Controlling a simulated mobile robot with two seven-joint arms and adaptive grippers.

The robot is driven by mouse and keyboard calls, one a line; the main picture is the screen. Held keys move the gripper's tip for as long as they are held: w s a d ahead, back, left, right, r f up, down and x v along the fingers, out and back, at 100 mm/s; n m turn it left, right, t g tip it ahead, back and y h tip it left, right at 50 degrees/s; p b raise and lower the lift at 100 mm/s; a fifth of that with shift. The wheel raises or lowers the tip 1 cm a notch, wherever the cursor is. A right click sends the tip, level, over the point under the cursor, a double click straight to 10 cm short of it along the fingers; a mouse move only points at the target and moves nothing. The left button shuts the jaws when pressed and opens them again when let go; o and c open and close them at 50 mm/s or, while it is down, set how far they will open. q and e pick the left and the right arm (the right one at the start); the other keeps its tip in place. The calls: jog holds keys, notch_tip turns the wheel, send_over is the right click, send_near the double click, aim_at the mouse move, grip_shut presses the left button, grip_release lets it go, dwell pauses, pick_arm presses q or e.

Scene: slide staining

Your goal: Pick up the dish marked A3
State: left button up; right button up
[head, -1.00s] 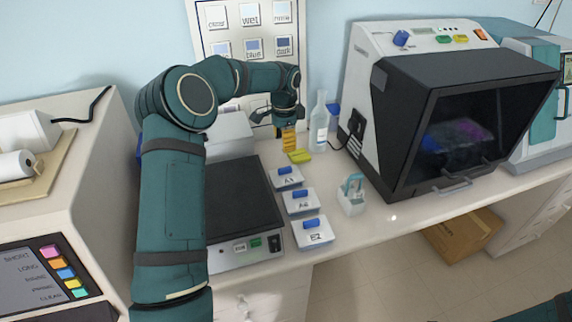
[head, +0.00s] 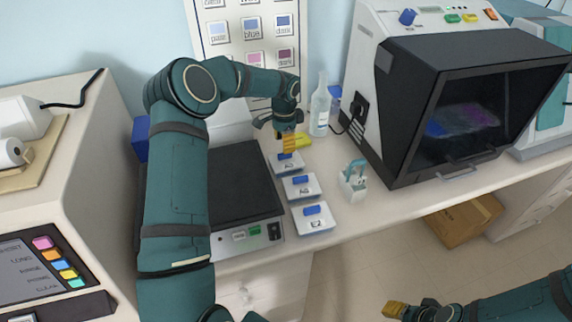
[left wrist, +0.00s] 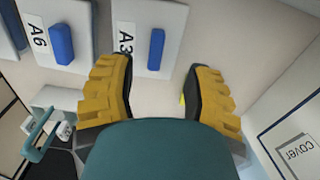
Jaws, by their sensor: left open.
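The dish marked A3 (head: 294,168) is a white lidded dish with a blue handle, at the back of a row of three. In the left wrist view the A3 dish (left wrist: 136,57) lies at the top middle, ahead of the fingers. My left gripper (head: 288,145) is just above and behind it; it is open and empty in the left wrist view (left wrist: 158,92), fingers apart from the dish. The dish marked A6 (head: 292,192) is in the middle and the E2 dish (head: 306,226) in front. My right gripper (head: 394,309) is low at the bottom right, its jaw opening unclear.
A scale with a dark plate (head: 240,190) stands left of the dishes. A small white and teal holder (head: 354,184) is to their right. A clear bottle (head: 319,110) and a yellow item (head: 303,141) are behind. A large dark-windowed machine (head: 460,110) stands at the right.

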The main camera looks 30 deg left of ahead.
aim_at(286, 162)
pick_arm(q)
notch_tip(286, 162, down, 5)
jog(key=shift+s+d, duration=0.15)
grip_shut()
